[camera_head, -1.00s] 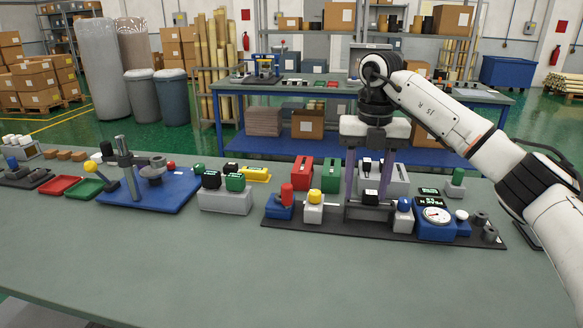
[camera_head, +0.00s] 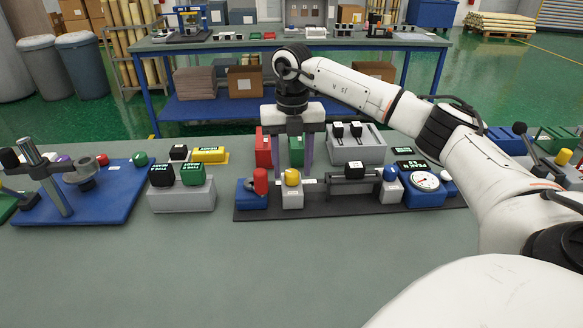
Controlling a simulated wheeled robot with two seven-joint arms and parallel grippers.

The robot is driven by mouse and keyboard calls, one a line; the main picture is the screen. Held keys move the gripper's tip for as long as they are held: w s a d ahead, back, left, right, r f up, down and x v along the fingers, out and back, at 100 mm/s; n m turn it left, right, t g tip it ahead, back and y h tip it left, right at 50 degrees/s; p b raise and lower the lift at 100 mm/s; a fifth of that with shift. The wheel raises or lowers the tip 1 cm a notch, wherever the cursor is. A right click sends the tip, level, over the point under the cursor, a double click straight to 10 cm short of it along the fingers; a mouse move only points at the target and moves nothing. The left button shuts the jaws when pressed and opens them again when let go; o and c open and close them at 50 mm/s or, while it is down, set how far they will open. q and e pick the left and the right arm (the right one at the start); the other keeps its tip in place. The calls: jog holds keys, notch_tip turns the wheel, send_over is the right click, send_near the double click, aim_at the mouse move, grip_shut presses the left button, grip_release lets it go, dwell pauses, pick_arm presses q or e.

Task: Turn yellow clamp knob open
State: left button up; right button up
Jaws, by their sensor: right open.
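The yellow clamp knob (camera_head: 292,177) sits upright on a small light-grey block (camera_head: 292,197) on a black base plate (camera_head: 330,207), left of its middle. My right gripper (camera_head: 292,160) points down with its purple fingers spread apart and nothing between them. In the picture the fingers straddle the space just above and behind the yellow knob. They look apart from it, but the exact depth gap is hard to tell. My left gripper is not in view.
A red knob on a blue block (camera_head: 252,194) stands close left of the yellow knob. To the right are a dark bar fixture (camera_head: 355,184), a blue knob (camera_head: 390,173) and a blue gauge box (camera_head: 424,193). The bench front (camera_head: 230,265) is clear.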

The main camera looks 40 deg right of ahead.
jog(key=shift+f, duration=0.65)
jog(key=c, duration=1.1)
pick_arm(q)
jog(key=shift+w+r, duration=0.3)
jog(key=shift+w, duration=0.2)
pick_arm(e)
jog(key=shift+o, duration=0.2)
